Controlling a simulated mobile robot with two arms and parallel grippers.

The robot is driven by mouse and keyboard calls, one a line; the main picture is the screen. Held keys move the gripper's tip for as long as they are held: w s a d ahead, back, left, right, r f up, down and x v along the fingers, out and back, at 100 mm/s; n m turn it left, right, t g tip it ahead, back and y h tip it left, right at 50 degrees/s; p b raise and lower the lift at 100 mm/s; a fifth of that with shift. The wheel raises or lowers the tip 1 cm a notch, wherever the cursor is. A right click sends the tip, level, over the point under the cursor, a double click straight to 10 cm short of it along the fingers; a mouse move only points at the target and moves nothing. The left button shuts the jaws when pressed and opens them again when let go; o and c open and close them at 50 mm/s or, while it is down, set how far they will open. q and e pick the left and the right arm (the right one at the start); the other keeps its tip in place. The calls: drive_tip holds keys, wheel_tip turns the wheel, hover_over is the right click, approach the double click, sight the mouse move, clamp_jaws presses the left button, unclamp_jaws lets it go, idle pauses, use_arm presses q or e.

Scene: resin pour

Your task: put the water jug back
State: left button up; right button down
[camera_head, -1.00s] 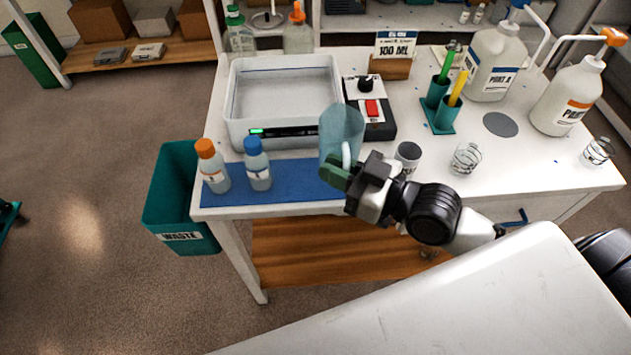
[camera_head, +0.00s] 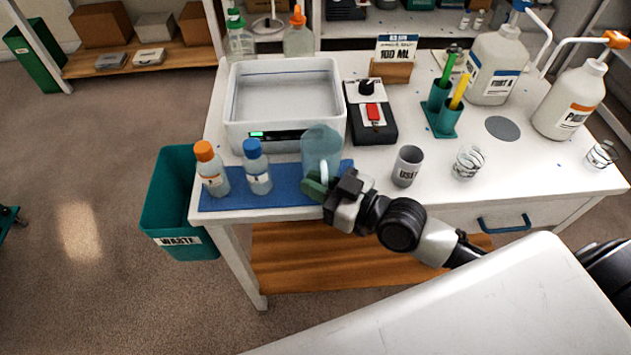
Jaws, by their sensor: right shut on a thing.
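The water jug (camera_head: 319,143) is a translucent blue vessel with a pale handle. It is upright at the right end of the blue mat (camera_head: 290,197), in front of the white basin's right corner. I cannot tell whether its base touches the mat. My right gripper (camera_head: 318,184) is shut on the jug's handle, from the front right. The fingers hide the lower part of the jug. My left gripper is not in view.
An orange-capped bottle (camera_head: 212,172) and a blue-capped bottle (camera_head: 257,170) stand on the mat left of the jug. The white basin (camera_head: 236,130) is behind. A black control box (camera_head: 372,125) and a grey cup (camera_head: 407,167) are to the right.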

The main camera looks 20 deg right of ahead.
drive_tip(key=c, duration=1.2)
unclamp_jaws()
drive_tip(key=shift+f, duration=0.1)
drive_tip(key=shift+s+d, duration=0.2)
drive_tip(key=shift+v, duration=5.7)
